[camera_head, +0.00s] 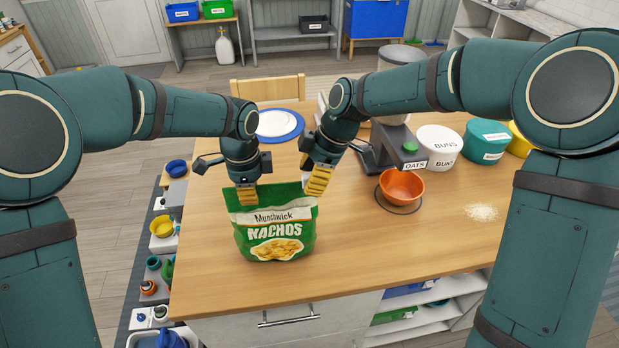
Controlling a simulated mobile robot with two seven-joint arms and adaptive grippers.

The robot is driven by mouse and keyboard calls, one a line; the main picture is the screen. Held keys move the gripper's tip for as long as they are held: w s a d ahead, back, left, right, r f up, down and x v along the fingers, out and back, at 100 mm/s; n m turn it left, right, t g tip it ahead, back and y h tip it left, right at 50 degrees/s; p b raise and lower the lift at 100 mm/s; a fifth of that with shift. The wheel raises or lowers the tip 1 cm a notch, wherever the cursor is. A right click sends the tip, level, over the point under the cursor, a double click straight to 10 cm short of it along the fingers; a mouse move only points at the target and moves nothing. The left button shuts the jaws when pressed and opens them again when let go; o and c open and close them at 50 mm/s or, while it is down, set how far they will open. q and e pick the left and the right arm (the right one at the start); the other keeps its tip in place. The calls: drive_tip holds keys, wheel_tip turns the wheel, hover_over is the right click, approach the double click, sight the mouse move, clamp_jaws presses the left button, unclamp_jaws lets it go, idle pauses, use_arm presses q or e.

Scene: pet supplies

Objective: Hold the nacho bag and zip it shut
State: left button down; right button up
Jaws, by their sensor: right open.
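The nacho bag (276,233) is green with a "Munchwick NACHOS" label and stands upright near the table's front left. My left gripper (247,196) is at the bag's top left edge, with a yellow finger overlapping the front; it appears shut on the bag, and its other finger is hidden. My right gripper (318,182) is open and empty at the bag's top right corner, close to the edge. The zip along the top edge is too small to make out.
The wooden tabletop (400,248) is clear at front right, except crumbs (481,212).

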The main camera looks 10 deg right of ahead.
sight(289, 183)
drive_tip(key=shift+a+f, duration=0.2)
drive_tip(key=shift+f, duration=0.2)
drive_tip(key=shift+o, duration=0.2)
clamp_jaws()
drive_tip(key=a, duration=0.4)
drive_tip(key=shift+a, duration=0.1)
drive_tip(key=shift+c, duration=0.2)
unclamp_jaws()
drive_tip(key=shift+f, duration=0.1)
drive_tip(key=shift+w, duration=0.1)
drive_tip(key=v, duration=1.2)
